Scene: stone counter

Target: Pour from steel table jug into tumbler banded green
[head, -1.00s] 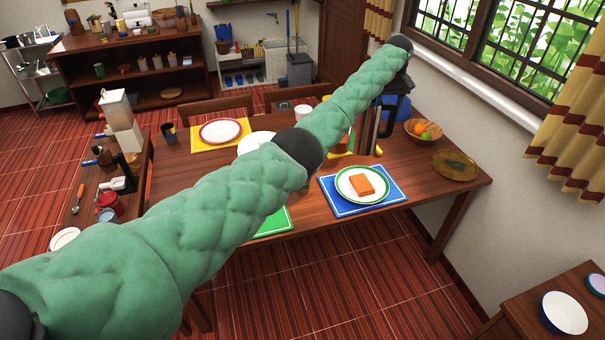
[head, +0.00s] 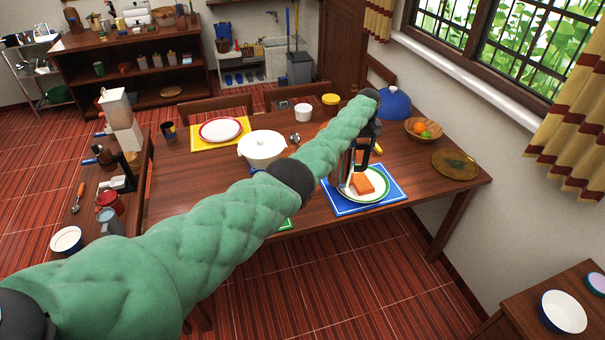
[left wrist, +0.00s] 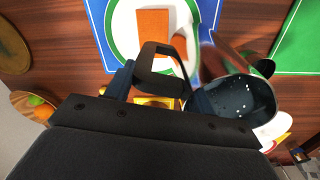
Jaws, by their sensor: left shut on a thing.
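My left gripper (head: 364,150) is above the blue place mat, near the plate. It also shows in the left wrist view (left wrist: 158,78), shut on the handle of the steel table jug (left wrist: 221,58). The jug is shiny, with a dark inside holding small pale specks; it is raised over the edge of the plate and mat. In the head view only a strip of the jug (head: 348,164) shows beside the gripper. I cannot make out the green-banded tumbler for certain; my arm and the jug hide part of the table. My right gripper is not in view.
A green-rimmed plate (head: 379,190) with an orange-brown block (head: 362,183) lies on the blue mat (head: 345,208). A white pot (head: 262,147), blue dome (head: 393,103), fruit bowl (head: 416,137) and round woven mat (head: 455,165) stand around. The table's front right is clear.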

